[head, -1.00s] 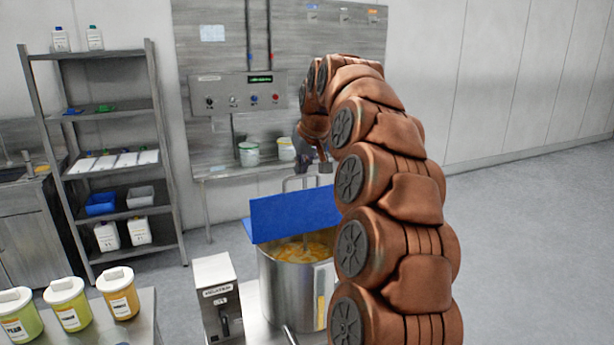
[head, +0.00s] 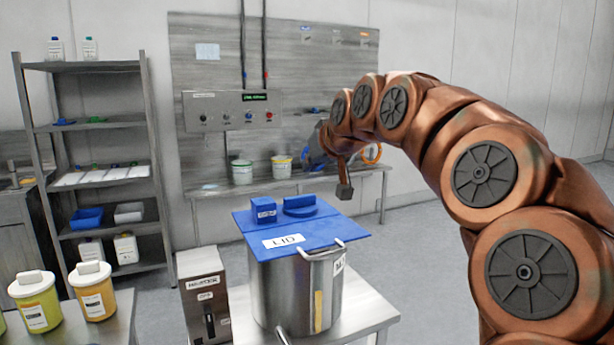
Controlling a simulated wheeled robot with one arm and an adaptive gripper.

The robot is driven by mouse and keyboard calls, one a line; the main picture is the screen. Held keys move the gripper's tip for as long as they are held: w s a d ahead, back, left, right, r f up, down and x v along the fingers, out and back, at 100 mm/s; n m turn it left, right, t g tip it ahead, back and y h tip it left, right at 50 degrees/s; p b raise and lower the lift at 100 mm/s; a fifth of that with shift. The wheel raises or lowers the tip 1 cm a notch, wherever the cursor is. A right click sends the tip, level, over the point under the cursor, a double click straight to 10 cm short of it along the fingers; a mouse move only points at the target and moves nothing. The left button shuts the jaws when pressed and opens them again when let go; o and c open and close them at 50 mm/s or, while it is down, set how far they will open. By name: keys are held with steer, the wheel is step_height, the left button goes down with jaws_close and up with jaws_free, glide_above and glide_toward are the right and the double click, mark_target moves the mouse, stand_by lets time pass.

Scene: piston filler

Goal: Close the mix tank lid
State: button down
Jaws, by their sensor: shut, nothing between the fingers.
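The mix tank (head: 295,290) is a steel pot on a steel table in the middle of the head view. Its blue lid (head: 329,231), marked LID, lies flat across the tank's top, with a blue block and a round blue knob on it. No gap shows between lid and rim from here. A metal handle (head: 322,251) shows at the lid's front right edge. My gripper (head: 344,191) is shut and empty, above and behind the lid's right side, apart from it. The tank's contents are hidden under the lid.
A grey agitator box (head: 205,290) stands left of the tank. Yellow and green jars (head: 95,293) stand on a table at the left. A shelf rack (head: 95,120) and a control panel (head: 232,110) are behind. Floor to the right is partly hidden by my arm.

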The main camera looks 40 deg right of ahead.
steer(key=s+a+f+t+b, duration=0.1)
steer(key=s+f+t+b, duration=0.2)
steer(key=b, duration=0.6)
steer(key=shift+s+f+h+b, duration=0.3)
steer(key=shift+s+f, duration=0.75)
steer(key=shift+s, duration=0.65)
steer(key=shift+a, duration=0.1)
step_height(320, 180, up, 10)
